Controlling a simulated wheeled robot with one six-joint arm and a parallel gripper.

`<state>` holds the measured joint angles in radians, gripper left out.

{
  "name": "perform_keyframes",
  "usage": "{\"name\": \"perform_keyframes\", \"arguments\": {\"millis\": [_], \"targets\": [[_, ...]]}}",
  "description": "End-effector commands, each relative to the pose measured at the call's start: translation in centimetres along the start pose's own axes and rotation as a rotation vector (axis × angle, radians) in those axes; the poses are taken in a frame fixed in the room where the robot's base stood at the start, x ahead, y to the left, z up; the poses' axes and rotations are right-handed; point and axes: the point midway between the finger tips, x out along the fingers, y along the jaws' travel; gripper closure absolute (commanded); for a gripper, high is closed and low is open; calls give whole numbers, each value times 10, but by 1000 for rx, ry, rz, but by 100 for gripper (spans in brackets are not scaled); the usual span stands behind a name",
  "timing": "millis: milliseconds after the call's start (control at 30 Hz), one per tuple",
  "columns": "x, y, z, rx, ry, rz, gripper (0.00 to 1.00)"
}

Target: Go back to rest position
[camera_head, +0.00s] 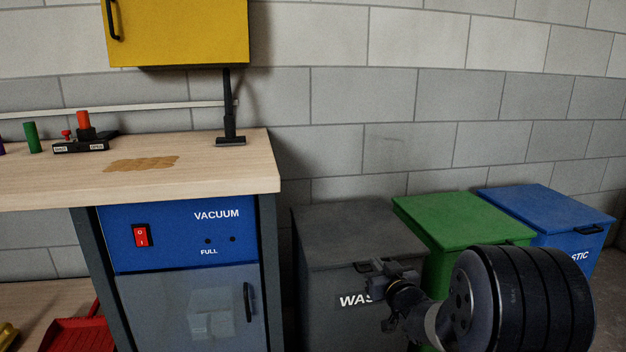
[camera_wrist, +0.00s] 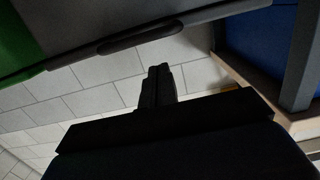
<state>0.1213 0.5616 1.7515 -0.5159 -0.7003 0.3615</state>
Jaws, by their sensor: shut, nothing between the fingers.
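My gripper (camera_head: 368,267) is in front of the grey waste bin (camera_head: 330,238), near the top of its front face, and covers part of its lettering. In the wrist view my gripper's two dark fingers (camera_wrist: 157,84) are together with nothing between them. My arm comes in from the lower right of the head view, in front of the bins. Whether the gripper touches the bin cannot be told.
A wooden-topped workbench (camera_head: 222,176) with a blue vacuum unit (camera_head: 175,235) stands left. A green bin (camera_head: 455,218) and a blue bin (camera_head: 545,208) stand right of the grey one. A yellow cabinet (camera_head: 180,30) hangs above the bench. Dark floor shows at far right.

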Motion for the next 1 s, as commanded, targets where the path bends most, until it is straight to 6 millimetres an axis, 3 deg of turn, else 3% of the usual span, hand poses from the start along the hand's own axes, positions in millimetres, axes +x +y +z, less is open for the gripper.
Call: {"name": "perform_keyframes", "arguments": {"millis": [67, 267, 667, 1000], "targets": [[6, 0, -10, -2, 3, -1, 100], [7, 5, 4, 3, -16, 2, 100], [7, 6, 4, 4, -18, 2, 100], [-6, 7, -12, 38, -50, 41, 100]]}}
